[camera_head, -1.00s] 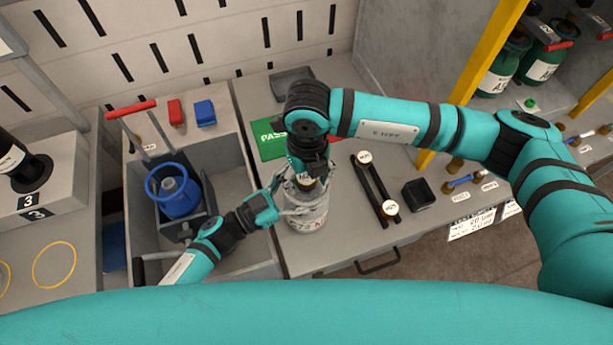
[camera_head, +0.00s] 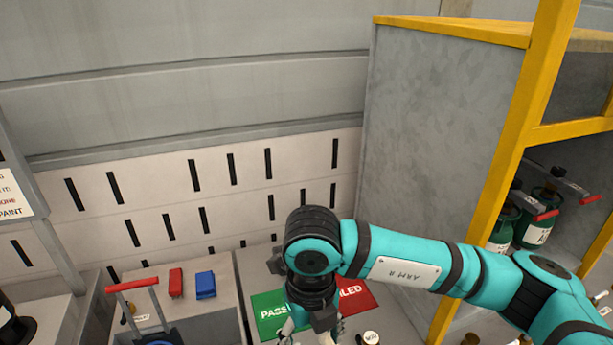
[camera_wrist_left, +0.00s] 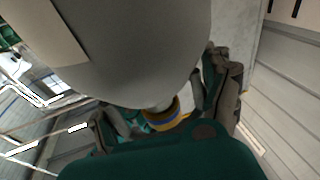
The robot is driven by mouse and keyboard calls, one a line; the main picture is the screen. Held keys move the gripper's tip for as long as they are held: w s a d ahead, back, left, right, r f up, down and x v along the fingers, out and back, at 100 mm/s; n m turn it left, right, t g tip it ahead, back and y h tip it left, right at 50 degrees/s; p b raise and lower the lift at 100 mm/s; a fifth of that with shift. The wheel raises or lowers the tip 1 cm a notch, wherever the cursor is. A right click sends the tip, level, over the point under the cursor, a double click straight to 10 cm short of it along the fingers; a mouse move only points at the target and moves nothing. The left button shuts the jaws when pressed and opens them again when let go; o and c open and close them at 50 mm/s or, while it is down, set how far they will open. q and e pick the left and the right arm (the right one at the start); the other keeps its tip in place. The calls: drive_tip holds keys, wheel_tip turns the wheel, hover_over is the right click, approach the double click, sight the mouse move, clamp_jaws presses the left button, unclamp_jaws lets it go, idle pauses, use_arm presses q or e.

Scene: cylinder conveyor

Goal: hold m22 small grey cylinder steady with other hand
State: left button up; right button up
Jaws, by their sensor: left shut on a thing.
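The small grey cylinder (camera_wrist_left: 135,45) fills the upper middle of the left wrist view, very close to the camera, with a pale label patch on it. My left gripper (camera_wrist_left: 165,110) has one finger on each side of the cylinder's lower part in that view and is shut on it. The head view cuts off the left gripper and the cylinder's body below its bottom edge. My right gripper (camera_head: 312,330) points down at the bottom edge of the head view. Its fingertips are cut off, so its grip is unclear.
A green PASS mat (camera_head: 272,310) and a red FAILED mat (camera_head: 357,296) lie behind the right gripper. Red (camera_head: 176,282) and blue (camera_head: 205,285) blocks sit to the left. A yellow-framed rack (camera_head: 520,150) with green cylinders (camera_head: 537,229) stands at the right.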

use_arm(q)
drive_tip(key=o, duration=1.2)
